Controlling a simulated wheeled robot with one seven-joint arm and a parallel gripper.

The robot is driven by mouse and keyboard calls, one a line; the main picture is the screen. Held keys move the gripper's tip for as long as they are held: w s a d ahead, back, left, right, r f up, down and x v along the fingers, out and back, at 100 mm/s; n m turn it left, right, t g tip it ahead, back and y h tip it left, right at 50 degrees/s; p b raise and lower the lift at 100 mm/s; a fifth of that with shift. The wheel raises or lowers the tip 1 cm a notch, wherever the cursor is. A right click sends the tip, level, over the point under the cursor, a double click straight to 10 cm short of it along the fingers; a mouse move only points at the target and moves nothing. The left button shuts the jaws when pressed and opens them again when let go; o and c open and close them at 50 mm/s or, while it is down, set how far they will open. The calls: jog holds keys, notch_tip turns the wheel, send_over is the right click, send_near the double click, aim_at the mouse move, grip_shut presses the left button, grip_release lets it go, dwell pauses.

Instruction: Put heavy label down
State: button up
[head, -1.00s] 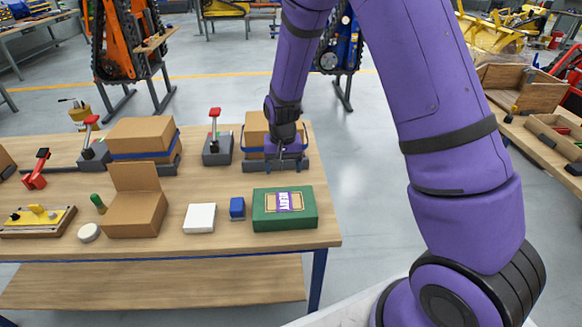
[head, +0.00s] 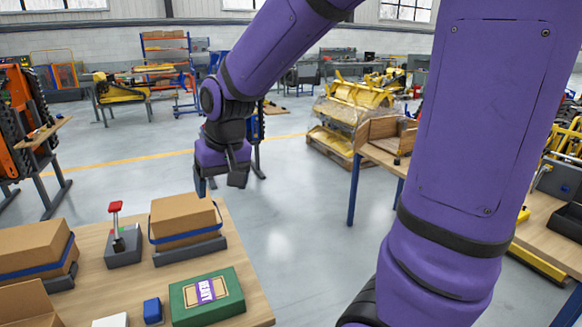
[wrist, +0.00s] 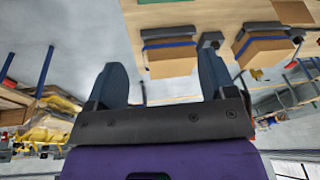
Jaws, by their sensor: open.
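The heavy label (head: 206,290) is a purple and white tag reading "HEAVY". It lies flat on the brown panel on top of a green box (head: 181,304) at the table's right front. My gripper (head: 222,186) is raised in the air beyond the table's back right corner, well apart from the label. In the wrist view my gripper (wrist: 165,85) shows two dark fingers spread wide with nothing between them. The label is not in the wrist view.
A cardboard box with a blue strap (head: 184,218) sits in a grey holder, also in the wrist view (wrist: 168,60). A red-handled clamp (head: 121,242) stands left of it. A blue block (head: 153,310) is beside the green box. Open floor (head: 290,230) lies right of the table.

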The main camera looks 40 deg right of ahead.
jog(key=s+d+r+t, duration=0.1)
jog(key=s+r, duration=0.3)
jog(key=s, duration=0.5)
jog(key=s+d+r+n+t, duration=0.1)
jog(key=s+r, duration=0.3)
jog(key=s, duration=0.4)
jog(key=shift+s+d+r+n+h, duration=0.2)
jog(key=shift+s+d+n+h, duration=0.1)
jog(key=shift+s+d, duration=0.1)
